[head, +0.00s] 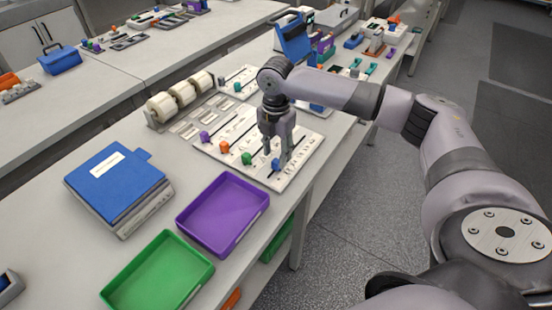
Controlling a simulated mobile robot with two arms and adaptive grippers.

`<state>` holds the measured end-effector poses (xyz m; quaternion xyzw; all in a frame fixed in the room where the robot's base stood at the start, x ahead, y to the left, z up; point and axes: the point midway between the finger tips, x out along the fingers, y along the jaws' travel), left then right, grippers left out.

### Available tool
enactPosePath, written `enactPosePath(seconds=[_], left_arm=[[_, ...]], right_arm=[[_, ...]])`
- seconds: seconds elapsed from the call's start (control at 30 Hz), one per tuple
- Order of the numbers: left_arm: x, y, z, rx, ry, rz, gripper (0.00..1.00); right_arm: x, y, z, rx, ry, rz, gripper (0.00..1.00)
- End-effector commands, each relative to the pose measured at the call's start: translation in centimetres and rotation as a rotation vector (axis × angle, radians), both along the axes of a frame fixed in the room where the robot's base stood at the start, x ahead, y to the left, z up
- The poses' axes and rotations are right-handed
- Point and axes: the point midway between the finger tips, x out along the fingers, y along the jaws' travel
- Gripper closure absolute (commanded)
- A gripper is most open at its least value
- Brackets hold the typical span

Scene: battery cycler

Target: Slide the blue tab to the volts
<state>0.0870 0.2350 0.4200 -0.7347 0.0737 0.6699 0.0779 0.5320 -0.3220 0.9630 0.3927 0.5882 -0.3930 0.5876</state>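A pale slider panel (207,146) lies on the bench with several dark slots and coloured tabs: purple (205,137), orange (225,147), green (247,159) and blue. The blue tab (275,165) sits at the near right end of the row. My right gripper (277,155) points down over the panel, with its fingertips right at the blue tab. The fingers look apart, but I cannot tell whether they touch the tab. The printed labels are too small to read, so the volts mark cannot be picked out. My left gripper is not in view.
White rolls (180,94) stand behind the panel. The bench edge runs close along the panel's right side.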

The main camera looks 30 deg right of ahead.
Motion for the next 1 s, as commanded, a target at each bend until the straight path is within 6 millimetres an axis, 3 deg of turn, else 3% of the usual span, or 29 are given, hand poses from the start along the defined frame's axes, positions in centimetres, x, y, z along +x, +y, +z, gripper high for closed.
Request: enactPosePath(seconds=[0.23,0.6,1.0], left_arm=[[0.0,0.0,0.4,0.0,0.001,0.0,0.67],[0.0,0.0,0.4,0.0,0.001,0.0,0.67],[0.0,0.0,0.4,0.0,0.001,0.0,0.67]], right_arm=[[0.0,0.0,-3.2,0.0,0.001,0.0,0.62],[0.0,0.0,-3.8,-0.001,-0.001,0.001,0.62],[0.0,0.0,-3.8,-0.001,-0.001,0.0,0.88]])
